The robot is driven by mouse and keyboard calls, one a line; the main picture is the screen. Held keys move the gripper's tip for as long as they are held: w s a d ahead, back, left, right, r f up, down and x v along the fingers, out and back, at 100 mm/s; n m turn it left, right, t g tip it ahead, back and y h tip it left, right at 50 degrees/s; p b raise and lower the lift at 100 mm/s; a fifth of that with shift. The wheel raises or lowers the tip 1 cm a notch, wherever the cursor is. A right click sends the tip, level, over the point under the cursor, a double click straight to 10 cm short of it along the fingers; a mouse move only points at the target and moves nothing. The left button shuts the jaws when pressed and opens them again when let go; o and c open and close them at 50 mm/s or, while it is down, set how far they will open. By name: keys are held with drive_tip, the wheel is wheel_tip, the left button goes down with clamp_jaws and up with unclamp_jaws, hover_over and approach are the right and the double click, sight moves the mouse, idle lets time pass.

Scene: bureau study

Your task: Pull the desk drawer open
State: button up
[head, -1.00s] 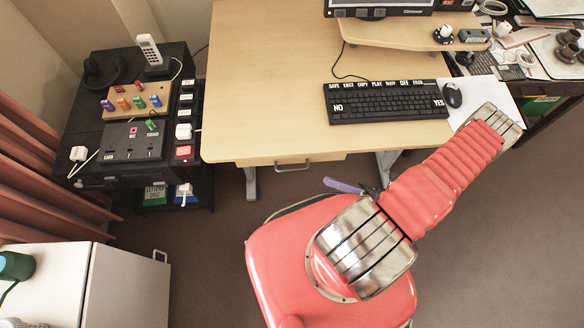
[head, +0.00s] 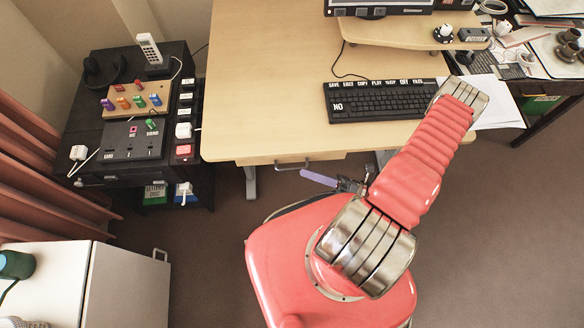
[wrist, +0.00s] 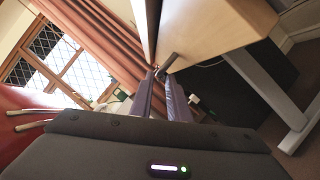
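The desk drawer (head: 262,160) shows as a thin pale wood front under the near edge of the wooden desk (head: 265,95). Its metal bar handle (head: 285,168) hangs below the desk edge. In the wrist view the drawer handle (wrist: 168,63) sticks out near my fingertips. My gripper (head: 306,172) has two purple fingers and is just right of the handle in the head view. In the wrist view my gripper (wrist: 160,78) is open, with a gap between its fingers. I cannot tell whether the handle is between the tips. The drawer looks shut.
A black keyboard (head: 380,100) and a monitor stand (head: 400,33) are on the desk. A black cabinet (head: 95,130) with switch panels stands left. A white cabinet (head: 130,285) is at the lower left. The floor (head: 215,240) before the desk is open.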

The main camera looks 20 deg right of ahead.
sight(294, 169)
drive_tip(key=shift+x, duration=2.8)
drive_tip(key=shift+c, duration=0.6)
clamp_jaws()
drive_tip(key=shift+d+f, duration=0.1)
drive_tip(key=shift+f, duration=0.05)
